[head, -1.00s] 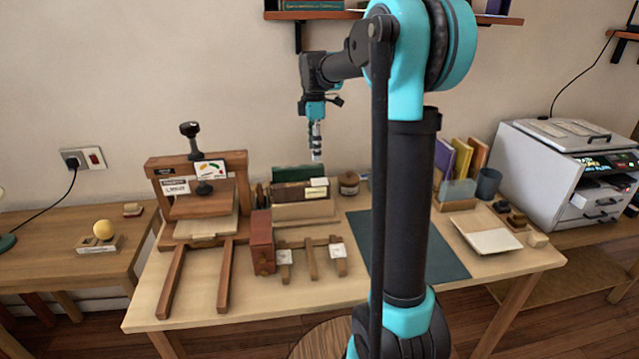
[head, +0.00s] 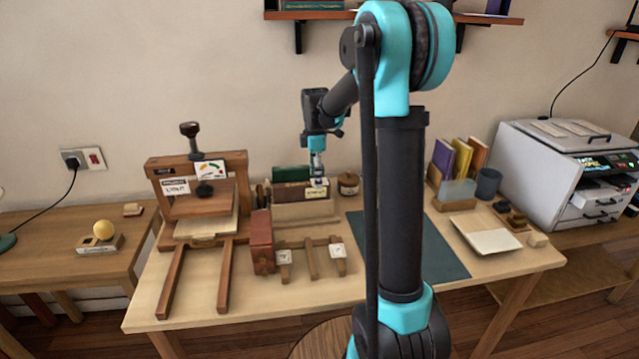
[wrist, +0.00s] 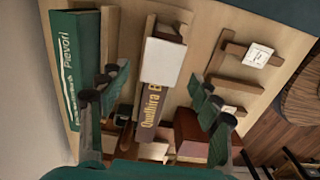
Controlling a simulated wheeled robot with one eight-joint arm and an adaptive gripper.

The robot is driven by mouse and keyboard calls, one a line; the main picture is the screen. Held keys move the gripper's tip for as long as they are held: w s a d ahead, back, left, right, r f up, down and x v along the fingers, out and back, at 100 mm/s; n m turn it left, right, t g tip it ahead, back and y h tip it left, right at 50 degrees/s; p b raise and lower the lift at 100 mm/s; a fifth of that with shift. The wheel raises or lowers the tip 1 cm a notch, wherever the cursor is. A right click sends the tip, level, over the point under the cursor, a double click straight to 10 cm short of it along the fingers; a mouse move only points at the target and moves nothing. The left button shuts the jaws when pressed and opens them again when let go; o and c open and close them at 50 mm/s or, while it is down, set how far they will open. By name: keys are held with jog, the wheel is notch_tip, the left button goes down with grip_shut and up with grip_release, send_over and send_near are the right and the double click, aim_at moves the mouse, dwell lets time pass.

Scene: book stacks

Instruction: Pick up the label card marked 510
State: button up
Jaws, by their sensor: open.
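My gripper (head: 318,181) is open and empty, pointing down above the wooden book box (head: 305,211) on the table. Its two fingers (wrist: 160,97) straddle the box in the wrist view. A pale card (wrist: 163,62) lies across the top there, between and beyond the fingertips; no marking on it can be read. Two white cards sit on a wooden rack, a left one (head: 285,257) and a right one (head: 338,250). The right one also shows in the wrist view (wrist: 258,55), with dark marks too small to read. I cannot tell which card is marked 510.
A green book (wrist: 82,60) and a brown book (wrist: 153,90) are close to the fingers. A reddish box (head: 262,241) and a wooden press (head: 200,195) stand left. A round jar (head: 348,184) stands right of the gripper. The dark mat (head: 440,250) is clear.

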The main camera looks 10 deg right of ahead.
jog(key=shift+f, duration=0.25)
dwell(0.5)
jog(key=shift+c, duration=0.3)
jog(key=c, duration=0.8)
jog(key=shift+r, duration=0.1)
